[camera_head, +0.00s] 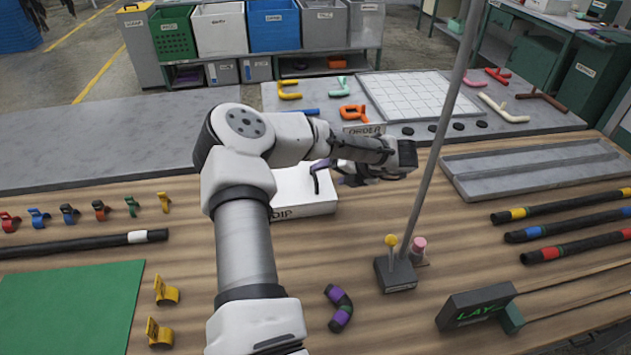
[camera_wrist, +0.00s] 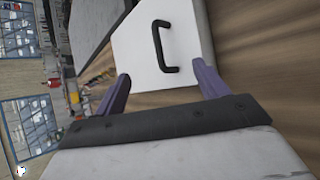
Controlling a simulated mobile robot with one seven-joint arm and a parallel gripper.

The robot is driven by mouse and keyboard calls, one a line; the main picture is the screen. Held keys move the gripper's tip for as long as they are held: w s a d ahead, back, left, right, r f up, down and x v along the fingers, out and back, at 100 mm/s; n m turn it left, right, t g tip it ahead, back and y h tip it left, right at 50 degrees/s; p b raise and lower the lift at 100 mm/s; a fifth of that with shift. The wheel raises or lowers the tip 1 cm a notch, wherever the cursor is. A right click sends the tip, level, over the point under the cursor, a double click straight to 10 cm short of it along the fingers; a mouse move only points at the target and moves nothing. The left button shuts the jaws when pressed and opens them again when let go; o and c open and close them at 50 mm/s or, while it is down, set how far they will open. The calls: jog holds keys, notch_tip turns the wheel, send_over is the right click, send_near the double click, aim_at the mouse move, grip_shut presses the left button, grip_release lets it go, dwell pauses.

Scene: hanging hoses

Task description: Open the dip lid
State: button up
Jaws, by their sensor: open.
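The dip box (camera_head: 302,203) is a white box marked "DIP" on the wooden table, partly hidden behind my arm in the head view. Its flat white lid (camera_wrist: 190,35) has a black bar handle (camera_wrist: 160,46), and the handle also shows in the head view (camera_head: 317,177). The lid looks shut. My gripper (camera_wrist: 160,85) has two purple fingers, spread apart and empty. In the wrist view the handle lies beyond the fingertips, between their lines, and is not touched. In the head view my gripper (camera_head: 347,172) is just right of the handle, partly hidden by my wrist.
A thin grey pole (camera_head: 435,140) rises right of my wrist from a small dark base (camera_head: 396,273) with yellow and pink knobs. A black and purple hose piece (camera_head: 341,308) lies in front. A grey tray (camera_head: 535,165) and banded hoses lie right. Table space right of the box is clear.

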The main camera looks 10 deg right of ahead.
aim_at(314, 178)
jog(key=shift+b+x, duration=1.15)
jog(key=shift+x, duration=0.4)
jog(key=shift+w+a+f, duration=0.1)
jog(key=shift+w+f, duration=0.05)
jog(key=shift+x, duration=0.9)
jog(key=shift+w+a+f, duration=0.35)
jog(key=shift+a+f, duration=0.2)
jog(key=shift+a, duration=0.3)
jog(key=shift+w+f, duration=0.25)
jog(key=shift+f, duration=0.1)
jog(key=c, duration=0.9)
jog(key=shift+w+a+f, duration=0.1)
jog(key=shift+a, duration=0.15)
jog(key=c, duration=0.7)
jog(key=shift+d, duration=0.1)
